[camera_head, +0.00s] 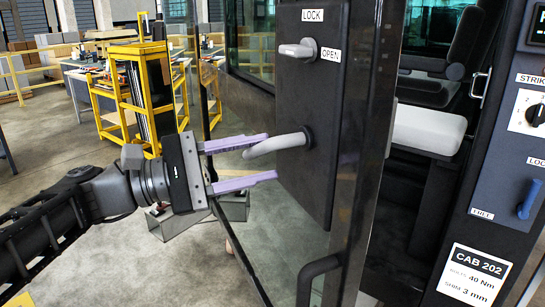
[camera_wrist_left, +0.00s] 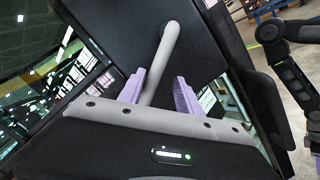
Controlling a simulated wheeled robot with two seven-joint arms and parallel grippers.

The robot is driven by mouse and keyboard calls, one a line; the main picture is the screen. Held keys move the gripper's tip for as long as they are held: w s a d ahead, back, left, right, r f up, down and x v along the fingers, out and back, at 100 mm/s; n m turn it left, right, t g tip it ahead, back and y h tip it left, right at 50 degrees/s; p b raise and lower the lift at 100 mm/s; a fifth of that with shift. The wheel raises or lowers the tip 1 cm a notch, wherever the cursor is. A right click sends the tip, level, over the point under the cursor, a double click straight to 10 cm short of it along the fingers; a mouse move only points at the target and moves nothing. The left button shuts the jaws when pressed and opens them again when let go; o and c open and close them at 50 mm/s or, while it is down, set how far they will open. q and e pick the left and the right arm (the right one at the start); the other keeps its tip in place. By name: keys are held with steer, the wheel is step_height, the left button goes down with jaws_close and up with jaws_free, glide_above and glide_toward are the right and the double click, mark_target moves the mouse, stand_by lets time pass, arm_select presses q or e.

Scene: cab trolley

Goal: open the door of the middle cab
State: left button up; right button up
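The cab door is a tall dark-framed glass door with a black lock panel (camera_head: 328,110); its edge stands away from the cab post, with the interior showing between. A curved grey door handle (camera_head: 277,145) sticks out of the panel. My left gripper (camera_head: 272,156) is open, its purple fingers above and below the handle. In the left wrist view the handle (camera_wrist_left: 162,62) passes between the fingers, with gaps on both sides. A grey lock knob (camera_head: 298,50) sits above, between LOCK and OPEN labels.
A post at right carries a CAB 202 sign (camera_head: 475,275), a rotary switch (camera_head: 532,112) and a blue lever (camera_head: 529,199). A dark lower grab bar (camera_head: 318,275) is on the door. A seat (camera_head: 428,130) is inside. A yellow trolley (camera_head: 140,95) stands behind my left arm.

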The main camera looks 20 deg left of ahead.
arm_select(q)
steer(key=v, duration=0.5)
steer(key=shift+d, duration=0.1)
steer(key=s+d+r+v, duration=0.1)
steer(key=v, duration=0.7)
steer(key=shift+s+a+f+b, duration=0.25)
steer(key=shift+s+f+b, duration=0.15)
steer(key=shift+f, duration=0.1)
steer(key=shift+d, duration=0.1)
stand_by(0.4)
